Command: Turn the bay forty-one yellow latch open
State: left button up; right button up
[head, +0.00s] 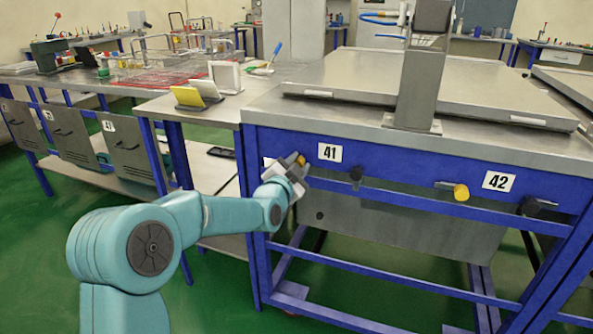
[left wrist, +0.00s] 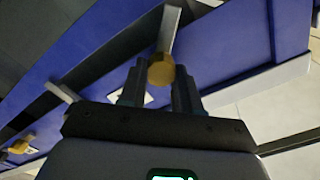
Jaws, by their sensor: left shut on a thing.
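A grey metal bar (left wrist: 168,32) runs up from the knob there. My right gripper is not in view.
Black knobs (head: 356,176) also stick out from the rail. A flat grey lid (head: 345,85) lies on the bench top. Green floor is clear at the lower left.

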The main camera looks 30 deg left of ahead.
pick_arm(q)
jog(key=m, duration=0.4)
jog(key=m+b, duration=0.1)
jog(key=m, duration=0.4)
jog(key=shift+d+f, duration=0.1)
jog(key=shift+f, duration=0.1)
jog(key=shift+m, duration=0.4)
jog(key=o, duration=1.1)
jog(key=shift+c, duration=0.2)
jog(key=p+v, duration=0.1)
jog(key=v, duration=1.5)
jog(key=shift+s+f, duration=0.1)
